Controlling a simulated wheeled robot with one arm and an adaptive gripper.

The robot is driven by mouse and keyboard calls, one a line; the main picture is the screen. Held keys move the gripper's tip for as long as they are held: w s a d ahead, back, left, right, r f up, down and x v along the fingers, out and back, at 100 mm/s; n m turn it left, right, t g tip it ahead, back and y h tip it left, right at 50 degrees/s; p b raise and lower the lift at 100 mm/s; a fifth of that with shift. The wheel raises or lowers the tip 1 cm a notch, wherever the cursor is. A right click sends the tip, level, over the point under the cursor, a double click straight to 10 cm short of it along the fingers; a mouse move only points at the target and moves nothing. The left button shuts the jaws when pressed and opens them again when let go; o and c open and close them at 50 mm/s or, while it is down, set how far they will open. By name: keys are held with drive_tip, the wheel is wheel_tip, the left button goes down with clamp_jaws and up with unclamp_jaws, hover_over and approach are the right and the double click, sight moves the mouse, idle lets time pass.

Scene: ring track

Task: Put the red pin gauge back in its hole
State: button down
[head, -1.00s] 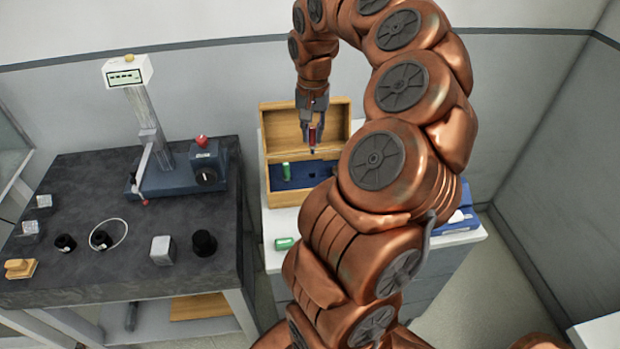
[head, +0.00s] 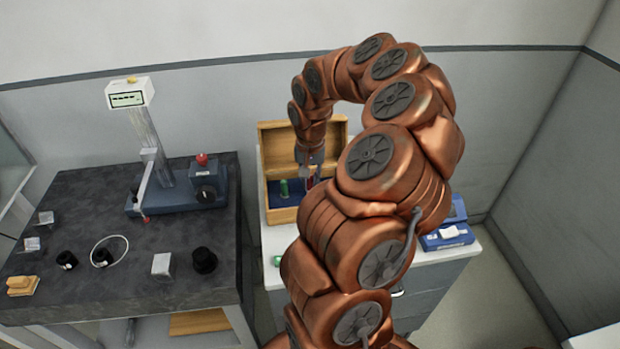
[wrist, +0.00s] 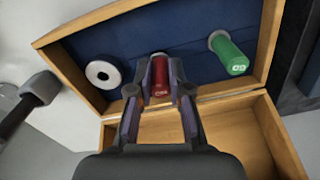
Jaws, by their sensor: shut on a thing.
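The red pin gauge (wrist: 161,85) is held between the two fingers of my gripper (wrist: 158,75). In the head view, a sliver of its red (head: 311,181) shows beside my gripper (head: 306,176), low inside the open wooden box (head: 283,216). The blue insert (wrist: 140,28) lies under the gauge in the wrist view. The gauge's far end and its hole are hidden, so I cannot tell whether it is in the hole. A green pin gauge (wrist: 231,55) stands in the insert, to the right of the red one.
The raised lid (head: 277,142) stands behind my gripper. A green piece (head: 277,261) lies on the white top in front of the box. A blue device (head: 447,237) is at right.

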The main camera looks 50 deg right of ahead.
drive_tip(key=c, duration=1.1)
unclamp_jaws()
drive_tip(key=shift+r, duration=0.1)
drive_tip(key=shift+p, duration=0.55)
drive_tip(key=shift+w+d, duration=0.1)
wheel_tip(320, 180, up, 6)
drive_tip(key=b, duration=0.3)
drive_tip(key=shift+d, duration=0.15)
drive_tip(key=shift+r, duration=0.7)
drive_tip(key=s+a+r+n, duration=0.1)
drive_tip(key=a+r+n, duration=0.2)
drive_tip(key=a, duration=0.7)
drive_tip(key=s+a+r+n, duration=0.15)
drive_tip(key=a+n, duration=0.25)
drive_tip(key=a, duration=0.6)
drive_tip(key=s+a+f+n+g, duration=0.1)
drive_tip(key=s+a+n, duration=0.1)
drive_tip(key=s+a, duration=0.4)
drive_tip(key=s+a+f+n, duration=0.2)
drive_tip(key=s+a, duration=0.4)
drive_tip(key=s, duration=0.4)
drive_tip(key=shift+s+a+f+g, duration=0.3)
drive_tip(key=shift+s+g, duration=0.1)
